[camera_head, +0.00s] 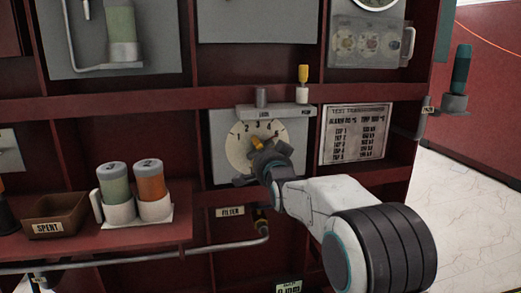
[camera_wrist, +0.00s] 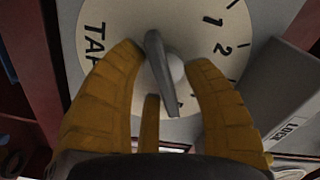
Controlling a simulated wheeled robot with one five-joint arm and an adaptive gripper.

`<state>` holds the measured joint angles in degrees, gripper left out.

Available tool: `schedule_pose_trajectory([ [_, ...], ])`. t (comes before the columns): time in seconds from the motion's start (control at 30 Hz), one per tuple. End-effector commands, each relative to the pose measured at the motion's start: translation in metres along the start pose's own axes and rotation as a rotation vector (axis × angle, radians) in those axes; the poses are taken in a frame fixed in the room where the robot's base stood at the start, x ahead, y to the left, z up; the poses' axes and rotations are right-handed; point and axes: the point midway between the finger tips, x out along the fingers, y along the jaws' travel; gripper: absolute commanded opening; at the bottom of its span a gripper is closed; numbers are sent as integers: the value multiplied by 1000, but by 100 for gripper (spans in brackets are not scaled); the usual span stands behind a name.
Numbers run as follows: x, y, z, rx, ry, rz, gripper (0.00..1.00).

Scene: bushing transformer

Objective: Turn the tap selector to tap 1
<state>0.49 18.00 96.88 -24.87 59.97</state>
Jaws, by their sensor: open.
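The tap selector dial (camera_head: 237,150) is a pale round plate numbered from 1 at the left, on a grey panel. In the wrist view the dial (camera_wrist: 222,25) shows the word TAP and the numbers 1 and 2. The grey selector handle (camera_wrist: 157,62) stands on it beside a pale round hub. My gripper (camera_head: 262,153) is in front of the dial and hides much of its middle and lower right. In the wrist view my gripper (camera_wrist: 166,56) is open, its yellow fingers on either side of the handle. I cannot tell contact or which number the handle points to.
A ledge (camera_head: 285,111) above the dial carries a grey LOCK post (camera_head: 261,97) and a yellow-topped part (camera_head: 303,85). A tap chart (camera_head: 356,134) hangs to the right. Two canisters (camera_head: 115,185) (camera_head: 151,181) and a SPENT bin (camera_head: 55,214) are at left. A pipe (camera_head: 150,257) runs below.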

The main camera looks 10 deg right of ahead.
Motion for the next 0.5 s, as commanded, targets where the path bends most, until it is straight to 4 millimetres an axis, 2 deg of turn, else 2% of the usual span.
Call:
schedule_pose_trajectory([
  [0.23,0,0,0,0,0,0,46],
  [0.5,0,0,0,0,0,0,22],
])
